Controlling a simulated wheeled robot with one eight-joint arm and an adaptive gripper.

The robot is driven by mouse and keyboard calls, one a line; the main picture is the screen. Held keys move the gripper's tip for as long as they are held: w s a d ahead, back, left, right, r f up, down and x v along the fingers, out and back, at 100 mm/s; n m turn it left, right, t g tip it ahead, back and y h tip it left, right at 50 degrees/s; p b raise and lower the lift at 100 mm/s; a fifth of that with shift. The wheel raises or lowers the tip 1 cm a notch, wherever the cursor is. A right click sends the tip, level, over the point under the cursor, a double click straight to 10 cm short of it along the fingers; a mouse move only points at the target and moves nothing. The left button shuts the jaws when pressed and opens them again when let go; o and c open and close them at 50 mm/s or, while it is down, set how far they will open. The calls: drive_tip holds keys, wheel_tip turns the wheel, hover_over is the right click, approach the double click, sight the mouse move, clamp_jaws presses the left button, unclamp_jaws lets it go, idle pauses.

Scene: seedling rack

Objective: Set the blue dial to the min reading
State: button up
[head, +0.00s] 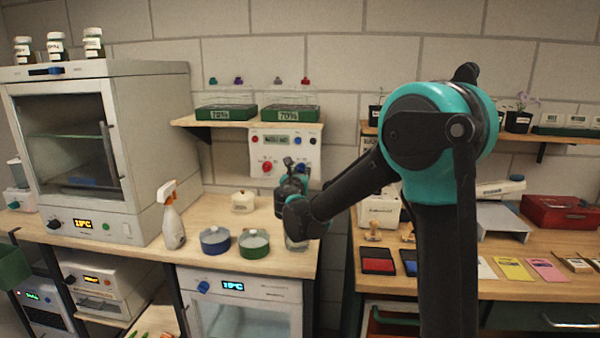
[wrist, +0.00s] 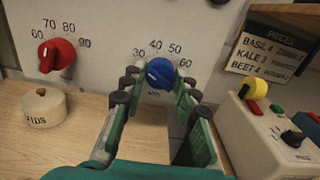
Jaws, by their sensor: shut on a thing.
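The blue dial (wrist: 159,72) is on the upright white panel (wrist: 110,25) in the wrist view. The numbers 30, 40, 50 and 60 run around its top, and small lettering below it is too blurred to read. I cannot clearly make out where its pointer stands. My gripper (wrist: 160,82) reaches to the panel with its green-padded fingers on both sides of the dial, shut on it. In the head view, my gripper (head: 291,183) is in front of the panel (head: 285,140) and covers much of its right lower part.
A red dial (wrist: 57,54) is left of the blue one. A cream lidded pot (wrist: 46,108) stands below it. A device with a yellow knob (wrist: 256,88) and a price sign (wrist: 268,50) are at right. Blue (head: 215,241) and green (head: 254,244) pots stand on the bench.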

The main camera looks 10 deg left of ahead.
drive_tip(key=shift+m, duration=0.4)
drive_tip(key=m, duration=1.3)
drive_tip(key=shift+m, duration=0.3)
drive_tip(key=m, duration=0.4)
drive_tip(key=shift+m, duration=0.3)
drive_tip(key=m, duration=0.4)
drive_tip(key=shift+m, duration=0.4)
drive_tip(key=o, duration=1.1)
drive_tip(key=shift+o, duration=0.2)
